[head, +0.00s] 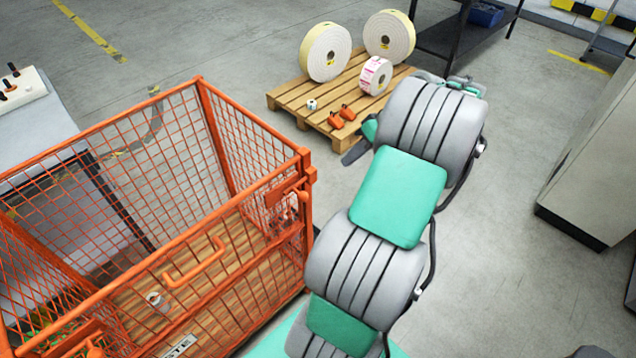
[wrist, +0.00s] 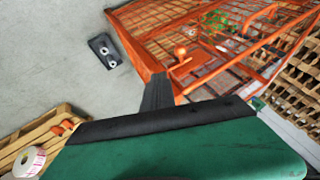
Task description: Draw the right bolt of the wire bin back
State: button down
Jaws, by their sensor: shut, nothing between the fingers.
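The orange wire bin (head: 235,190) stands at the left in the head view, open on top; it also shows in the wrist view (wrist: 225,75). Its right bolt (head: 290,193) appears to be the orange rod and bracket by the front right corner post. In the wrist view an orange knob and short bar (wrist: 181,58), likely this bolt, show just beyond my fingertips. My gripper (wrist: 158,88) is shut and empty, its dark fingers pointing toward the bin. In the head view the gripper (head: 355,152) is mostly hidden by my arm; the fingers look apart from the bin.
A pallet (head: 290,98) behind the arm carries label rolls (head: 326,52) and small orange items (head: 342,117). A grey cabinet (head: 595,150) stands at the right. A table (head: 30,125) is at the left. Floor between bin and pallet is clear. A folded drop-front handle (head: 195,265) shows on the bin.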

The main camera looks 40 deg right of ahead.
aim_at(299, 194)
jog(key=w+a+f, duration=0.5)
jog(key=a+f, duration=0.2)
jog(key=f, duration=0.2)
jog(key=shift+a+p, duration=0.25)
jog(key=shift+p, duration=0.1)
jog(key=shift+s, duration=0.15)
